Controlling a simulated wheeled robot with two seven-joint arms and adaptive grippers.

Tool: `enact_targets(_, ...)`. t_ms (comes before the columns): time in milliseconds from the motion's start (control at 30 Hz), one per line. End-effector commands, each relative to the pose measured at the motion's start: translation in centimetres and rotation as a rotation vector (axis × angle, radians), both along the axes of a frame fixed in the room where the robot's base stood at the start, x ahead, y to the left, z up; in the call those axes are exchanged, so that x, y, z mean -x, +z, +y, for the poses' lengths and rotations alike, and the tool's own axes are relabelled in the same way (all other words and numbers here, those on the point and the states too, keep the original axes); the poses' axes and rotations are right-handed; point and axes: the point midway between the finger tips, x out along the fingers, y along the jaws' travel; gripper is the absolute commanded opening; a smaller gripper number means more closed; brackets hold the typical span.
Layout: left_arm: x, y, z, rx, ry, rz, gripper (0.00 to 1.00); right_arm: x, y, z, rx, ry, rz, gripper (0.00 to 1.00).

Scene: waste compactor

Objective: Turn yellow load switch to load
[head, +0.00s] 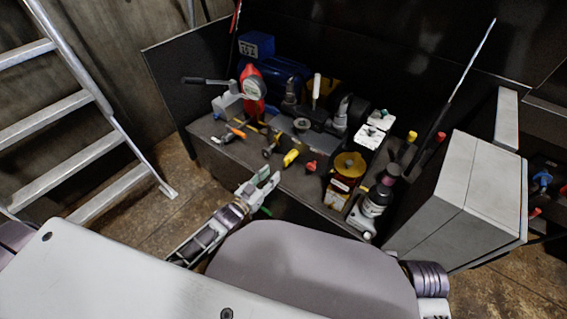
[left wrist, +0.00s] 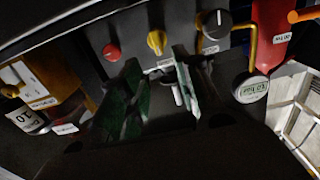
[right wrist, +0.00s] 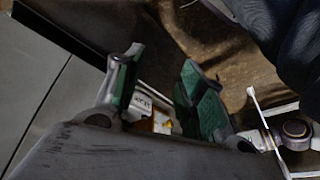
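The yellow switch knob (head: 290,157) sits on the front of the dark machine panel. In the left wrist view the yellow knob (left wrist: 157,42) is just beyond my left fingertips, between a red knob and a black knob. My left gripper (head: 262,184) is below and left of the knob in the head view, apart from it. In the left wrist view my left gripper (left wrist: 160,75) has its green-padded fingers apart with nothing clearly held. My right gripper (right wrist: 160,75) also has its fingers apart; a white labelled thing shows behind the gap. The markings by the switch are unreadable.
A red knob (head: 310,167) and a black knob (left wrist: 215,25) flank the switch. A red gauge (head: 253,88), a brown container (head: 346,175) and a dark bottle (head: 376,200) stand on the unit. A grey cabinet (head: 465,205) is at the right, a ladder (head: 70,105) at the left.

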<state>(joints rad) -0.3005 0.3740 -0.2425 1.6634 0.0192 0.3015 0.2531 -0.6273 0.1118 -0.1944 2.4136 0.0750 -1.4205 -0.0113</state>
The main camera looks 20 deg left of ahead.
Motion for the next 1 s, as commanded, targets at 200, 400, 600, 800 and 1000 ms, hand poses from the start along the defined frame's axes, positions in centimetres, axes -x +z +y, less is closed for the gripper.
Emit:
enact_targets(200,-2.0,-0.1,-0.7,0.0,0.001,-0.001,0.33,0.3,-1.4,0.4,-0.016,0.002,-0.008,0.4)
enact_targets(400,-3.7,0.0,-1.4,-0.001,0.0,-0.001,0.33,0.1,-3.1,0.7,-0.03,0.002,-0.02,0.4)
enact_targets(600,-5.4,-0.1,-1.9,-0.002,0.0,-0.002,0.33,-0.3,-4.2,1.1,-0.05,0.002,-0.041,0.4)
enact_targets(800,-7.0,-0.1,-2.6,-0.001,0.0,-0.001,0.33,-0.5,-5.2,1.4,-0.068,-0.002,-0.062,0.4)
enact_targets(1000,-8.1,0.0,-2.9,0.0,0.0,-0.001,0.33,-0.1,-6.6,1.7,-0.084,-0.008,-0.06,0.4)
